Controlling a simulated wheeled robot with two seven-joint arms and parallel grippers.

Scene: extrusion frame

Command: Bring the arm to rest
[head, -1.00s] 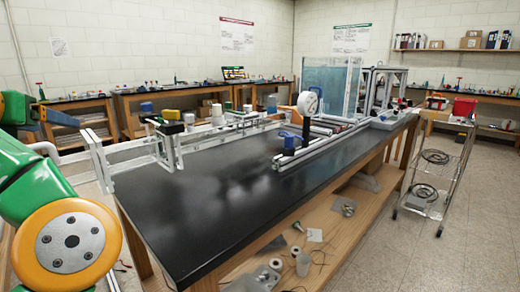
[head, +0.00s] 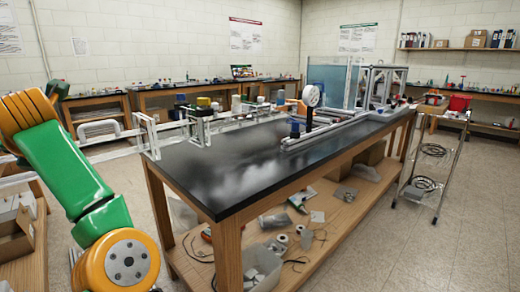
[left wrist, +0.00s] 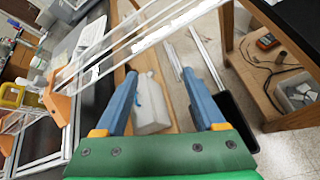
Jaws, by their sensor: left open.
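My left gripper (left wrist: 160,74) shows in the left wrist view with its two blue fingers spread apart. Nothing is held between them. A whitish container (left wrist: 150,105) appears between the fingers, lower down and apart from them. My green and orange left arm (head: 75,170) is at the left of the head view, bent and clear of the black bench (head: 250,170); its gripper cannot be made out there. The aluminium extrusion frame (head: 150,140) stands at the bench's left end, with rails reaching left past it. My right gripper is in neither view.
A round white gauge (head: 312,96) stands on a rail on the bench. Below, a wooden shelf (head: 330,215) holds loose items. A wire cart (head: 430,170) stands at the right. In the wrist view, an orange bracket (left wrist: 58,100) and rails are close left of the fingers.

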